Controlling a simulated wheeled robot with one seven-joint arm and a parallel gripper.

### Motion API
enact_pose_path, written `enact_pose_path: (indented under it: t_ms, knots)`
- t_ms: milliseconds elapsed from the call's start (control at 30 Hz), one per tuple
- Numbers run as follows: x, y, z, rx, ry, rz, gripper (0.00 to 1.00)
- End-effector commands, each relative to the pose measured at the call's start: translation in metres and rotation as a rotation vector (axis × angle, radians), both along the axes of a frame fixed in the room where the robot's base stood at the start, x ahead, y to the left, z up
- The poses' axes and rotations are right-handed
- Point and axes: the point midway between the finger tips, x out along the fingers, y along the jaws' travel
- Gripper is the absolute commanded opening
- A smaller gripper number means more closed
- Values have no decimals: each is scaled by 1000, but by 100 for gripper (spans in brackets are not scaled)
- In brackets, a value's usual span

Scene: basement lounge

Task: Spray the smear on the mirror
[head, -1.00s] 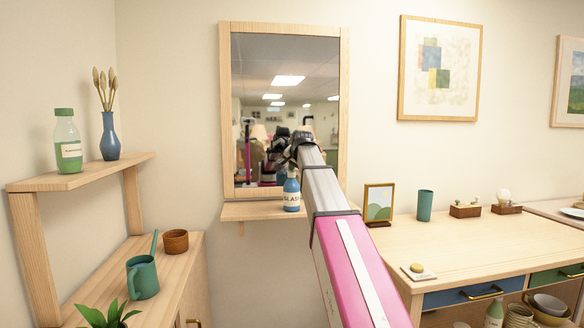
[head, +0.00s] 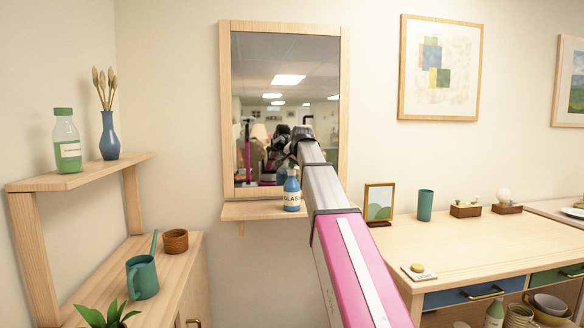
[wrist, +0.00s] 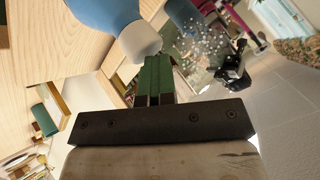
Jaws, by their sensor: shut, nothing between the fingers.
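The mirror (head: 275,85) hangs on the wall in a light wood frame. In the wrist view, whitish speckles (wrist: 208,47) show on its glass; I cannot make them out in the head view. A blue bottle (head: 291,194) with a white label reading "GLASS" stands upright on the small shelf (head: 240,211) below the mirror. In the wrist view its blue body (wrist: 100,12) and white top (wrist: 140,41) are close by the fingertips. My gripper (wrist: 156,62) is shut and empty beside that top; I cannot tell whether they touch. In the head view my arm hides much of the gripper.
The desk (head: 455,245) at right holds a framed picture (head: 379,203), a green cup (head: 425,205) and small items. At left, a shelf (head: 85,173) holds a green bottle (head: 67,142) and a blue vase (head: 109,138). Below are a green watering can (head: 143,278) and a brown pot (head: 175,241).

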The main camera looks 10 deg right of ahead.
Motion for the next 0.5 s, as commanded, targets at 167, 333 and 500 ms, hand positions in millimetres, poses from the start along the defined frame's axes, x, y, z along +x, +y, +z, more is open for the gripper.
enact_pose_path:
  t_ms: [167,333,500]
  knots:
    - [0,0,14,-1,8,-1,0]
    - [1,0,30,0,4,0,0]
    - [0,0,44,1,2,0,0]
